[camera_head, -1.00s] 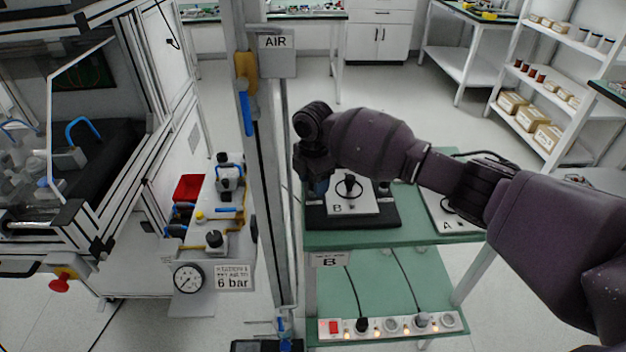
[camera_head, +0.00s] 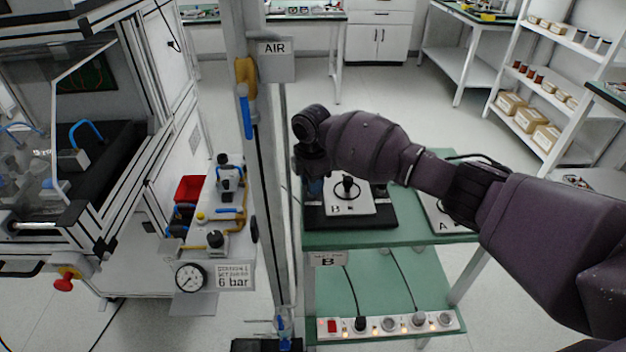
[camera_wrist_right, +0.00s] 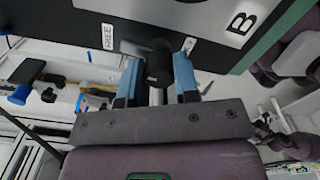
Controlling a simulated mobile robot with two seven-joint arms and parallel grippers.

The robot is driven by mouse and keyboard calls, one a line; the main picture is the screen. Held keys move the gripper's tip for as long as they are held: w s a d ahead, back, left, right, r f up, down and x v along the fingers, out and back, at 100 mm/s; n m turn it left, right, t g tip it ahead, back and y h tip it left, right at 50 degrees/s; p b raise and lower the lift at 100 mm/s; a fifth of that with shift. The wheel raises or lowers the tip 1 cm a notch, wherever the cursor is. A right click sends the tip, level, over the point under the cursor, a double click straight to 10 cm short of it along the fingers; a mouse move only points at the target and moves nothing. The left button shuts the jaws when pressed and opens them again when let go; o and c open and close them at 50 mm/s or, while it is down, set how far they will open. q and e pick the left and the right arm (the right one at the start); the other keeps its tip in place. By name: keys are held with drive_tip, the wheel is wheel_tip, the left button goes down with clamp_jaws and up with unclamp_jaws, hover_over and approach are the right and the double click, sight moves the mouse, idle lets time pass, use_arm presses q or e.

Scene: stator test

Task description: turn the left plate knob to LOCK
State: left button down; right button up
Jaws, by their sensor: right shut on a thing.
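The fingers are shut on the knob. A white label reading FREE (camera_wrist_right: 108,37) is to the knob's left; a second small label (camera_wrist_right: 188,46) is close on its right, its text unclear. I cannot tell which label the knob points to. In the head view, my right gripper (camera_head: 315,186) is at the left end of plate B (camera_head: 365,203) and hides the knob.
Plate A (camera_head: 437,212) lies to the right on the green table (camera_head: 410,232), under my right forearm. The AIR post (camera_head: 262,150) stands close left of the gripper. A power strip (camera_head: 390,325) lies on the lower shelf. The valve panel with a gauge (camera_head: 190,277) is further left.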

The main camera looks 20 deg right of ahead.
drive_tip(key=shift+r+m+p, duration=0.35)
drive_tip(key=shift+m+p, duration=0.3)
drive_tip(key=shift+m, duration=0.25)
drive_tip(key=shift+m+p, duration=0.65)
drive_tip(key=shift+m, duration=0.25)
drive_tip(key=m+p, duration=0.2)
drive_tip(key=shift+m, duration=0.4)
drive_tip(key=shift+f+m+p, duration=0.1)
drive_tip(key=shift+m+p, duration=0.45)
drive_tip(key=shift+m, duration=0.35)
drive_tip(key=m+p, duration=0.3)
drive_tip(key=m, duration=0.2)
drive_tip(key=shift+f, duration=0.1)
drive_tip(key=shift+f+m+p, duration=0.1)
drive_tip(key=shift+m+p, duration=0.3)
drive_tip(key=shift+m, duration=0.6)
use_arm(q)
wheel_tip(320, 180, up, 10)
drive_tip(key=shift+w+a+t, duration=0.2)
drive_tip(key=shift+a+t, duration=0.1)
drive_tip(key=shift+t, duration=0.1)
use_arm(e)
drive_tip(key=shift+w+m, duration=0.1)
drive_tip(key=shift+m, duration=0.4)
use_arm(q)
drive_tip(key=shift+r, duration=0.1)
drive_tip(key=shift+s, duration=0.3)
